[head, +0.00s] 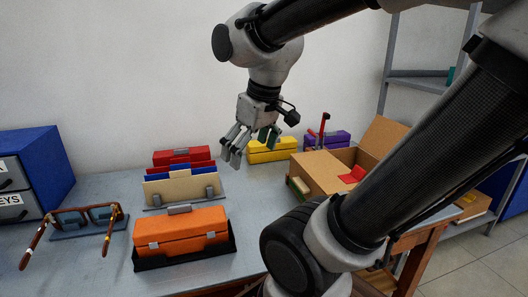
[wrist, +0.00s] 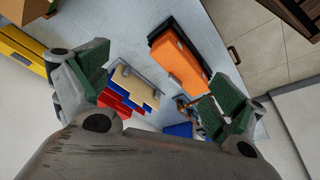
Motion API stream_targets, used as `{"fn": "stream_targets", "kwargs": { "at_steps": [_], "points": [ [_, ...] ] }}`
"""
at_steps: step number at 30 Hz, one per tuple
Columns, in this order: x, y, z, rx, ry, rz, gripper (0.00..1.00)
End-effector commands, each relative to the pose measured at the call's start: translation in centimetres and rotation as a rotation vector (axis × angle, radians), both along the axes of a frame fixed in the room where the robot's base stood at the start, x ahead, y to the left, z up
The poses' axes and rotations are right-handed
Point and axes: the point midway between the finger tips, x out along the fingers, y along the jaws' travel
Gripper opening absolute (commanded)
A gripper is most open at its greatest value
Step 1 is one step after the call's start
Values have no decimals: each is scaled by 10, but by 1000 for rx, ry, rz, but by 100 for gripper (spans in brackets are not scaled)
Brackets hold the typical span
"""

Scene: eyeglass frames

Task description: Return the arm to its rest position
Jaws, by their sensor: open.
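My gripper (head: 250,145) hangs open and empty in the air above the table, in front of the white wall. Its green-padded fingers stand wide apart in the wrist view (wrist: 158,102), with nothing between them but the table scene below. My arm reaches in from the right and is bent, with its upper links high over the right side. A pair of brown eyeglass frames (head: 77,214) rests at the left of the table in the head view, well away from my gripper.
On the table (head: 110,269) are an orange case (head: 180,231), a file rack (head: 182,190), a red case (head: 183,157), a yellow case (head: 271,150), a purple case (head: 333,139) and an open cardboard box (head: 318,174). A blue drawer unit (head: 45,158) stands left. The air around my gripper looks clear.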

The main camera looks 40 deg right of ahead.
Motion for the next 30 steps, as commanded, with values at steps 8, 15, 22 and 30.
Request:
{"fn": "stream_targets", "kwargs": {
  "at_steps": [8, 15, 22, 30],
  "points": [
    [-36, -13, 4, 42, -60, -174, 95],
    [-36, -13, 4, 42, -60, -177, 95],
    [-36, -13, 4, 42, -60, -176, 95],
    [-36, -13, 4, 42, -60, -176, 95]
  ]
}}
